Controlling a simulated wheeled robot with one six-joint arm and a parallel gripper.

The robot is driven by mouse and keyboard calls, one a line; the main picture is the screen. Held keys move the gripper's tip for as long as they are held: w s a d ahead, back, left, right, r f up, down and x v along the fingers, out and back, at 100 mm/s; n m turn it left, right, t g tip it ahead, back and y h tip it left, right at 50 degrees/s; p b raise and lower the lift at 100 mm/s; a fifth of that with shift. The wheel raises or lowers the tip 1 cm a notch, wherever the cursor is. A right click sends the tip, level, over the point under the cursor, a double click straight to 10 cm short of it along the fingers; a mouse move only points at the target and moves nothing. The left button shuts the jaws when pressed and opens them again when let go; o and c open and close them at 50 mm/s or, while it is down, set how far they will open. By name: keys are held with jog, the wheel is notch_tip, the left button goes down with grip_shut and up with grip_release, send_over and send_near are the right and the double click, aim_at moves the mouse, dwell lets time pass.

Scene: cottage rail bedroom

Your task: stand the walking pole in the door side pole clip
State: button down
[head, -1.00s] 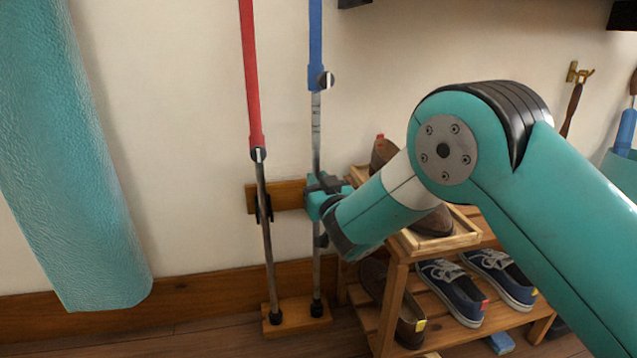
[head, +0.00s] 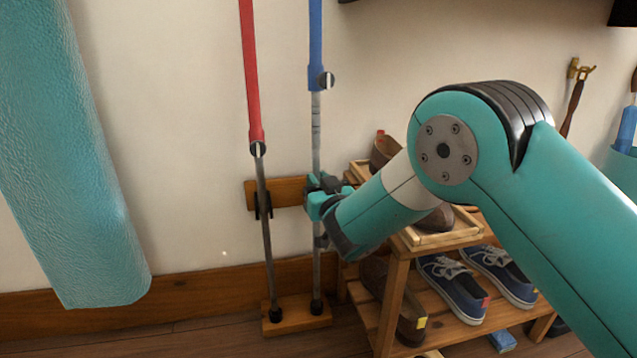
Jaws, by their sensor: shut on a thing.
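A blue walking pole (head: 316,125) stands close to upright against the wall, its foot on a low wooden base block (head: 297,318). My gripper (head: 318,195) is shut on the grey lower shaft of this pole, in front of the right end of a wooden clip board (head: 279,193) on the wall. My gripper hides the clip there, so I cannot tell whether the shaft is seated in it. A red walking pole (head: 253,80) stands to the left, in the board's left black clip (head: 263,207), its foot also on the base block.
A wooden shoe rack (head: 396,300) with blue sneakers (head: 455,288) and brown shoes stands close to the right of the poles. A teal hanging thing (head: 75,150) is at the far left. A brass hook (head: 579,70) is on the wall at right.

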jog(key=shift+f+b, duration=1.1)
jog(key=shift+f, duration=0.2)
dwell(0.6)
jog(key=c, duration=1)
grip_release()
jog(key=shift+r, duration=0.1)
jog(key=b+v, duration=0.3)
jog(key=v, duration=0.4)
jog(key=shift+s+d, duration=0.1)
jog(key=shift+s, duration=0.15)
jog(key=shift+r, duration=0.1)
